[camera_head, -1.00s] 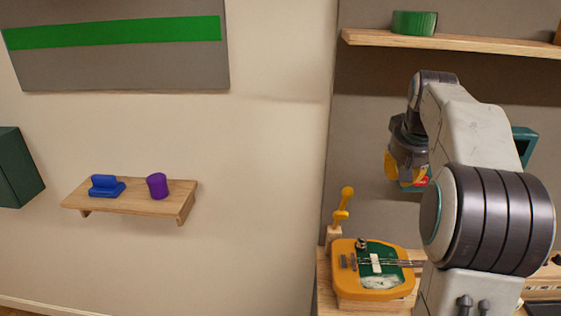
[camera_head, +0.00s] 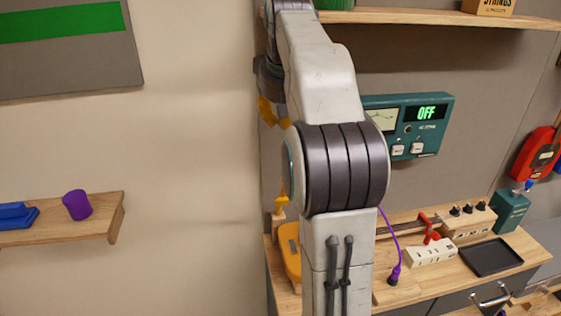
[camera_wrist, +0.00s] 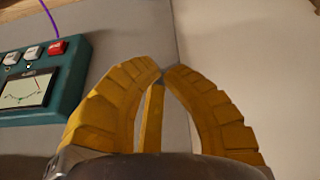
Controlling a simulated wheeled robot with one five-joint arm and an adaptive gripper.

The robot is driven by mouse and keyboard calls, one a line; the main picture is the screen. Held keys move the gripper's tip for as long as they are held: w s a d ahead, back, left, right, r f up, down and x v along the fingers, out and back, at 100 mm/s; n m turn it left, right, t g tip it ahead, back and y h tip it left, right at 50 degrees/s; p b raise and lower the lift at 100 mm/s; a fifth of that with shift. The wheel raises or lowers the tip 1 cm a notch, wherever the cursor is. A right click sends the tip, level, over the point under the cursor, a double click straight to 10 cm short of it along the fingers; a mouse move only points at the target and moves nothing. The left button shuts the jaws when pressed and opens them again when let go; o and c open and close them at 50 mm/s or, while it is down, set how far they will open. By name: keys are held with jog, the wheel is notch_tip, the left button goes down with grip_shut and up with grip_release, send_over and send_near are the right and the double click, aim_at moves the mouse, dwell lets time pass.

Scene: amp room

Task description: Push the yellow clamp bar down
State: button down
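A small part of a yellow bar (camera_head: 281,202) shows on a wooden post, just left of my arm in the head view. My arm hides the rest of it. The orange body (camera_head: 291,252) beside it is also mostly hidden. My gripper (camera_head: 267,111) is above the yellow bar and apart from it, partly behind my arm. In the wrist view its yellow fingers (camera_wrist: 162,76) curve together with their tips almost meeting. No object is seen held between them. A narrow yellow strip shows between the fingers; I cannot tell what it is.
A teal meter box (camera_head: 408,125) reading OFF is on the wall right of my arm. The wooden bench (camera_head: 440,279) holds a power strip (camera_head: 430,252) and a black tray (camera_head: 491,257). A shelf (camera_head: 440,17) runs above.

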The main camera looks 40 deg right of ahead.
notch_tip(320, 180, down, 12)
jog(key=d+p, duration=0.1)
jog(key=p, duration=0.7)
jog(key=shift+w+r+p, duration=0.2)
jog(key=shift+w+p, duration=0.05)
jog(key=shift+p, duration=0.05)
dwell(0.4)
jog(key=shift+f, duration=0.1)
